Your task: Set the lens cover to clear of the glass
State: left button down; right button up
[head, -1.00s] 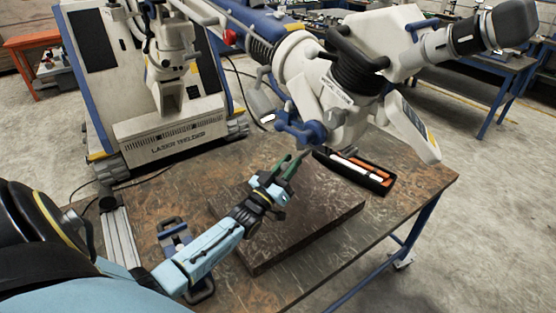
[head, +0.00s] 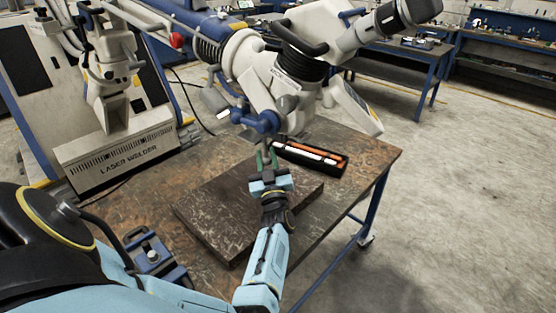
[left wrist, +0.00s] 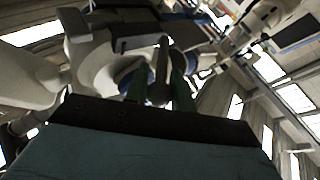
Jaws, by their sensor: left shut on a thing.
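The white microscope head (head: 270,80) hangs over the table on its arm, with a blue part (head: 258,121) at its lower end. A thin grey rod, which looks like the handle of the lens cover (left wrist: 161,62), hangs below it between my green fingertips. My left gripper (head: 266,160) reaches up from below and is shut on this rod; its fingers also show in the left wrist view (left wrist: 160,88). The glass and the rest of the cover are hidden or too small to tell. My right gripper is not in view.
A dark flat slab (head: 215,215) lies on the worn table (head: 150,205) under the gripper. A black tray (head: 318,158) with orange and white tools lies just behind it. The laser welder (head: 120,150) stands at the left. A blue clamp-like device (head: 152,256) sits at the front left.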

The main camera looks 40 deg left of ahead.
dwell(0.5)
pick_arm(q)
jog(key=c, duration=1.2)
grip_release()
jog(key=shift+c, duration=0.2)
jog(key=b+v, duration=0.1)
jog(key=v, duration=1.2)
jog(key=shift+d, duration=0.2)
jog(key=shift+f, duration=0.1)
